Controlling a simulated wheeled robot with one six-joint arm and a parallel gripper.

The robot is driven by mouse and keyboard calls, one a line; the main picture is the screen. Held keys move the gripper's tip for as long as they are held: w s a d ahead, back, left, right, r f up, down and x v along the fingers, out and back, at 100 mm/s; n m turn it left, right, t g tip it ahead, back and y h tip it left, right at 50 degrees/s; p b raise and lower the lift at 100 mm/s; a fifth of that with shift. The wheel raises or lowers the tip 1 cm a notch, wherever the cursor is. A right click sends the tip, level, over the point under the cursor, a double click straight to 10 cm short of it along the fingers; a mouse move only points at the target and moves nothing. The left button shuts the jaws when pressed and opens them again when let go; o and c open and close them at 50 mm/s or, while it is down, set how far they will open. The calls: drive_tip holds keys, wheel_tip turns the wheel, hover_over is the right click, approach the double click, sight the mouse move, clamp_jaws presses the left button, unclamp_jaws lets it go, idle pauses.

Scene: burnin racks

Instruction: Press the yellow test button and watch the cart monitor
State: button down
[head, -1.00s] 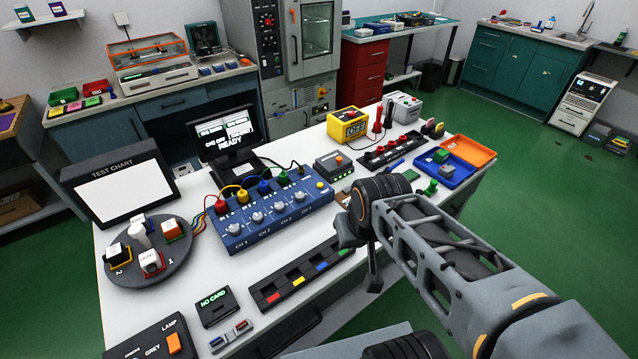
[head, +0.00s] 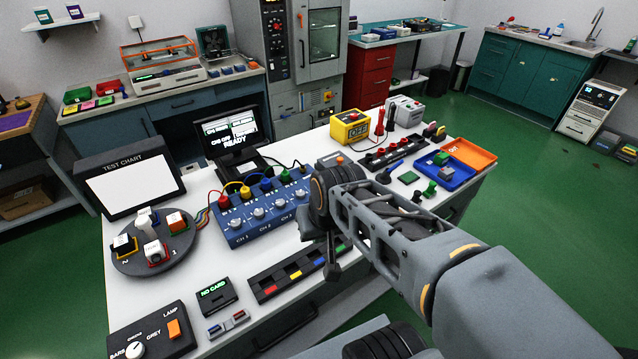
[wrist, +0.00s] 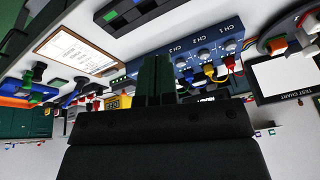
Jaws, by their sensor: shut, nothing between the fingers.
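The blue channel box (head: 262,212) stands mid-table with knobs and coloured plugs along its top. It also shows upside down in the wrist view (wrist: 208,62). The yellow button at its right end is hidden behind my wrist in the head view, and I cannot make it out in the wrist view. My gripper (head: 332,270) points down just right of the box's front in the head view. Its fingers (wrist: 155,78) are shut and empty in the wrist view. The black monitor (head: 232,134) behind the box reads READY on its lit screen.
A dark strip with coloured marks (head: 296,272) and a NO CARD reader (head: 214,294) lie in front of the box. A turntable (head: 130,262) and test chart (head: 128,186) stand left. A yellow meter (head: 350,127) and a blue tray (head: 444,176) stand behind and right.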

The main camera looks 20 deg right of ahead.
drive_tip(key=w+d+r+m+t+y+p, duration=0.1)
drive_tip(key=w+m+y, duration=0.1)
drive_tip(key=w+m, duration=0.45)
drive_tip(key=w+d+r+m+t+y+p, duration=0.15)
drive_tip(key=w+m, duration=0.25)
drive_tip(key=w, duration=0.5)
drive_tip(key=w+d+f+m+t+p, duration=0.1)
drive_tip(key=w+d+f+m, duration=0.1)
drive_tip(key=w+d+m, duration=0.3)
drive_tip(key=w+d+f+m+t, duration=0.1)
drive_tip(key=w+d+f+m, duration=0.1)
drive_tip(key=w+d+m, duration=0.3)
drive_tip(key=w+m, duration=0.1)
drive_tip(key=w, duration=0.2)
drive_tip(key=shift+f+h+p, duration=0.25)
drive_tip(key=shift+h+p, duration=0.1)
drive_tip(key=shift+f, duration=0.15)
wheel_tip(320, 180, down, 8)
drive_tip(key=b, duration=0.7)
drive_tip(key=shift+f, duration=0.25)
drive_tip(key=shift+f+b, duration=0.15)
drive_tip(key=shift+b, duration=0.3)
drive_tip(key=shift+f+b, duration=0.3)
